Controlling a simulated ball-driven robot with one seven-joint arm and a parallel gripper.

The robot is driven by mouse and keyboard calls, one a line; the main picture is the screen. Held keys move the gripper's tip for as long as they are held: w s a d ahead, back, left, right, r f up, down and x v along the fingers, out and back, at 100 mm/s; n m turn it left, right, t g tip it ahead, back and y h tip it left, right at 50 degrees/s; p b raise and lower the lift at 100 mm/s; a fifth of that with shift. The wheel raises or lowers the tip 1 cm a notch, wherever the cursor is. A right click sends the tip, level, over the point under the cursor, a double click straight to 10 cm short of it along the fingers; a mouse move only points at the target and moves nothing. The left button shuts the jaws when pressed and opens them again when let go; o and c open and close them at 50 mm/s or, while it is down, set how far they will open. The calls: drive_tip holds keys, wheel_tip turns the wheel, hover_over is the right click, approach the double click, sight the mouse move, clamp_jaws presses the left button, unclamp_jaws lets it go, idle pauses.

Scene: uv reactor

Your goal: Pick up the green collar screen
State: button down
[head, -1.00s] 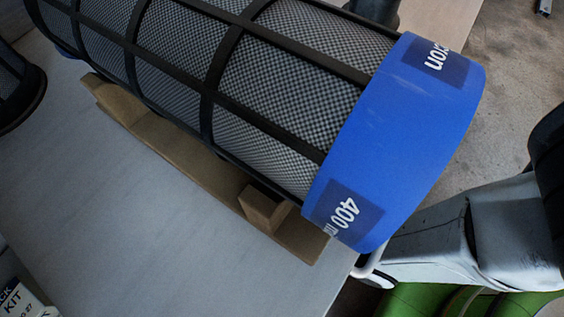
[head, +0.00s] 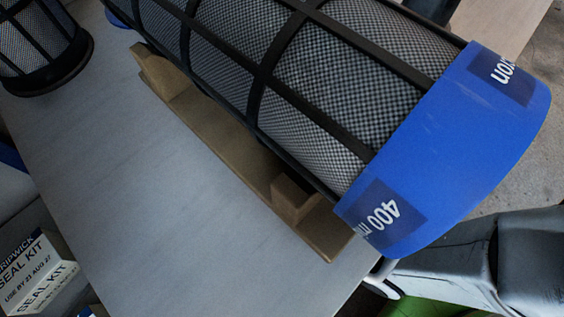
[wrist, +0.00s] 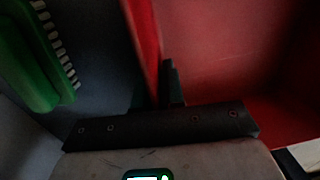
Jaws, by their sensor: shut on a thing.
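A large mesh screen (head: 345,85) with black ribs and a blue collar (head: 455,150) marked "400" lies slanted across the head view, on a brown cradle (head: 225,140). Part of a second mesh screen (head: 35,45) with a dark rim stands at the upper left; its collar colour is hidden. No green collar shows in either view. In the dim wrist view, my gripper (wrist: 168,85) is shut on the edge of a red wall (wrist: 147,45). The grip itself is dark and partly hidden.
A grey tabletop (head: 200,220) has bare room in front of the cradle. A seal kit box (head: 40,270) sits at the lower left. A green brush (wrist: 30,60) with pale bristles is left of my gripper. A green object (head: 410,303) shows low down in the head view.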

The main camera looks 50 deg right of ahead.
drive_tip(key=shift+r+p, duration=0.35)
drive_tip(key=shift+r, duration=0.3)
wheel_tip(320, 180, up, 2)
drive_tip(key=shift+r+p, duration=0.25)
drive_tip(key=shift+p, duration=0.6)
drive_tip(key=s+d+r+p, duration=0.2)
drive_tip(key=s+r+p, duration=0.2)
drive_tip(key=s, duration=0.2)
drive_tip(key=s+d+r+p, duration=0.2)
drive_tip(key=s+r+p, duration=0.2)
drive_tip(key=s, duration=0.3)
drive_tip(key=shift+d+r, duration=0.35)
drive_tip(key=shift+r, duration=0.25)
